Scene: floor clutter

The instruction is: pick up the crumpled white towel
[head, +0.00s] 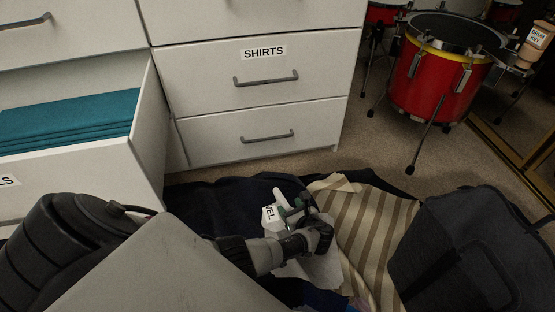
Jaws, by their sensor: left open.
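The crumpled white towel (322,266) lies on a pile of clothes on the floor, at the bottom centre of the head view. My left gripper (290,207) is over it and hides part of it. The gripper is open. A white patch with dark lettering (269,214) shows beside the fingers; only the end of its text is readable. I cannot tell whether the fingers touch the towel. My right gripper is not in view.
Dark blue cloth (215,200) and a beige striped cloth (375,232) lie around the towel. A dark grey bag-like object (455,250) stands at right. White drawers (260,85) stand behind; an open one (148,130) holds teal cloth (65,122). A red drum (435,80) stands back right.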

